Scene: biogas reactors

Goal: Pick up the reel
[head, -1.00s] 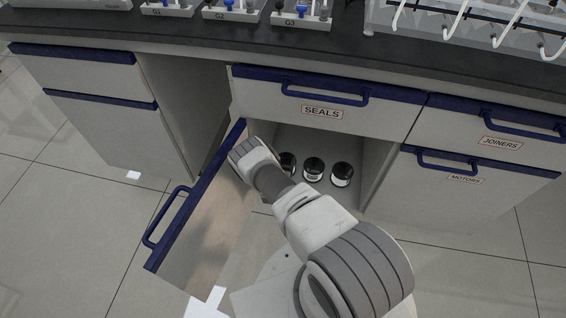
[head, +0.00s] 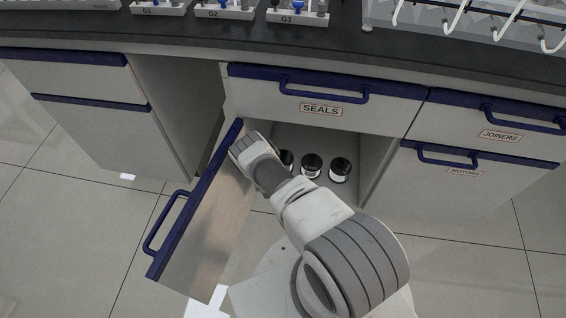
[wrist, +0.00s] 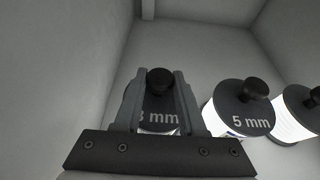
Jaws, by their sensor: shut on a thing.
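In the wrist view my gripper (wrist: 159,88) is shut on the black knob of a reel (wrist: 158,115). The reel has a dark top with a label ending in "mm", its first character partly covered by a finger. The fingers stand on both sides of the knob, and the reel is inside the cabinet. A second reel, marked "5 mm" (wrist: 240,108), is to the right, and a third reel (wrist: 297,113) is at the right edge.
The cabinet door (head: 203,220) is swung open at the left. The SEALS drawer (head: 325,97) is shut above the opening. The MOTORS front (head: 455,190) is shut at the right.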

